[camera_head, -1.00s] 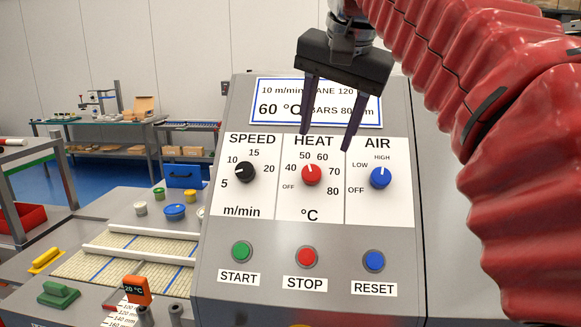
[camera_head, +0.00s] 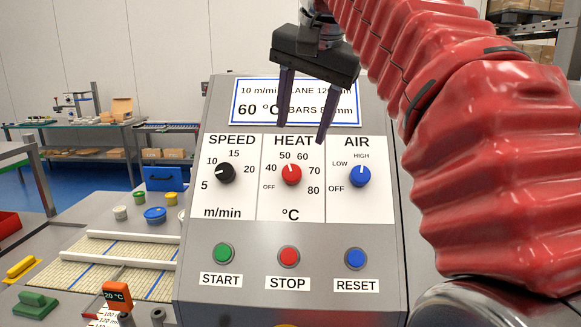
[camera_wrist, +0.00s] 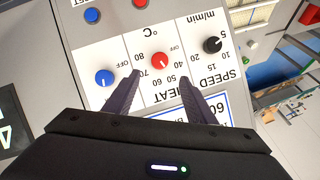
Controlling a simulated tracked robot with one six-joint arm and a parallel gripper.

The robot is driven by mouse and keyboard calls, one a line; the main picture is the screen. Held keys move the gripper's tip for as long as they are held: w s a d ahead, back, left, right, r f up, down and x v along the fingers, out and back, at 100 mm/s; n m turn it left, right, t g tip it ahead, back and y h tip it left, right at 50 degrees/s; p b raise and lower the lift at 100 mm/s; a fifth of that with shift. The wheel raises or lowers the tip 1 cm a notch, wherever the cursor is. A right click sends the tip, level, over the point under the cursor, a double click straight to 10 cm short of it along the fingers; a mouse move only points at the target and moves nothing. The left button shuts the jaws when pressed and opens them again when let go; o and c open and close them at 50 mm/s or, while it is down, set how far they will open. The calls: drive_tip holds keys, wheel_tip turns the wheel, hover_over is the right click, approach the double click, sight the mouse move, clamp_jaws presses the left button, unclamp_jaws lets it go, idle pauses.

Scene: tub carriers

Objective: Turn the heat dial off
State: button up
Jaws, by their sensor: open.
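The red heat dial (camera_head: 291,174) sits in the middle of the console's white panel. Its white mark points upward, near 50, away from OFF at its lower left. My gripper (camera_head: 301,134) is open and empty, with its dark fingers pointing down in front of the panel, above the dial in the picture. In the wrist view the heat dial (camera_wrist: 159,61) shows between and just beyond the two fingertips (camera_wrist: 158,76). The fingers appear apart from the dial; the exact gap cannot be told.
The black speed dial (camera_head: 225,173) is left of the heat dial and the blue air dial (camera_head: 360,176) right. Green start (camera_head: 223,253), red stop (camera_head: 289,257) and blue reset (camera_head: 355,258) buttons lie below. A display (camera_head: 255,107) is partly behind the fingers.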

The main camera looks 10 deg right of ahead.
sight(292, 170)
drive_tip(key=x, duration=1.2)
drive_tip(key=shift+f, duration=0.1)
